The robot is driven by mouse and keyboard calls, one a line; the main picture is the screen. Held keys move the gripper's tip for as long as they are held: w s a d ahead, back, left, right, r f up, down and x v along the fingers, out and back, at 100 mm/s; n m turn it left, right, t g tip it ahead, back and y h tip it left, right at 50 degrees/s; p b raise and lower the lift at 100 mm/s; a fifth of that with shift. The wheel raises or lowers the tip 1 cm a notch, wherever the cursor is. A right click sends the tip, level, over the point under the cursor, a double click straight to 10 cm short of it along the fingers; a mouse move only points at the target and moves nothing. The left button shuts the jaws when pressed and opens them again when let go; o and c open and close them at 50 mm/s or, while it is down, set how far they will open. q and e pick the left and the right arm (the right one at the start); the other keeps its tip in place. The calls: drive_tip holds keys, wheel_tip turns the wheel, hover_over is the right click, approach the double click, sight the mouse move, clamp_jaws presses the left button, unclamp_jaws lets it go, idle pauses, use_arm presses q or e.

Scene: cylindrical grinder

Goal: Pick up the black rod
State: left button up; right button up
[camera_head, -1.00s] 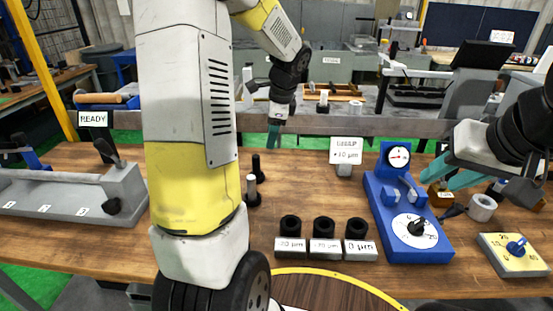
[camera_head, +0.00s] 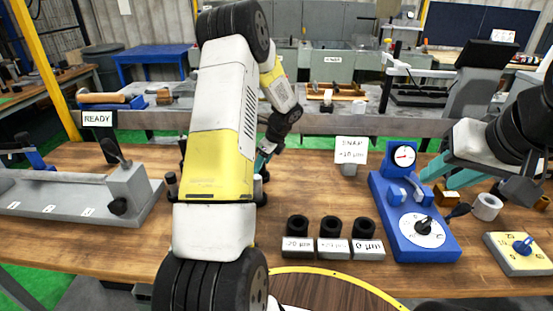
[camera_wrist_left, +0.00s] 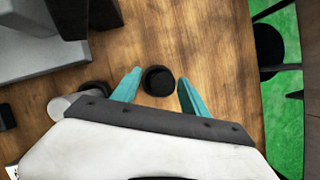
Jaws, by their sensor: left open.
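In the left wrist view a black rod (camera_wrist_left: 158,80) stands between my left gripper's two teal fingertips, seen from above as a round black top. My left gripper (camera_wrist_left: 160,85) is open, with a gap on both sides of the rod. In the head view my left gripper (camera_head: 264,152) points down behind my arm, whose links hide most of the rod. A dark upright rod (camera_head: 171,185) shows left of the arm. My right gripper (camera_head: 450,174) has its teal fingers apart beside the blue gauge and appears empty.
Three black rings (camera_head: 331,227) stand behind labelled blocks at the front. The blue gauge (camera_head: 410,215) and a yellow dial block (camera_head: 517,254) are at right. A grey fixture (camera_head: 90,195) is at left. A light grey piece (camera_wrist_left: 65,105) stands near the left gripper.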

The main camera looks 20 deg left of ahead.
use_arm(q)
drive_tip(key=shift+w+a+f, duration=0.1)
drive_tip(key=shift+a+f, duration=0.05)
drive_tip(key=shift+f, duration=0.4)
clamp_jaws()
drive_tip(key=shift+r, duration=0.15)
idle(0.8)
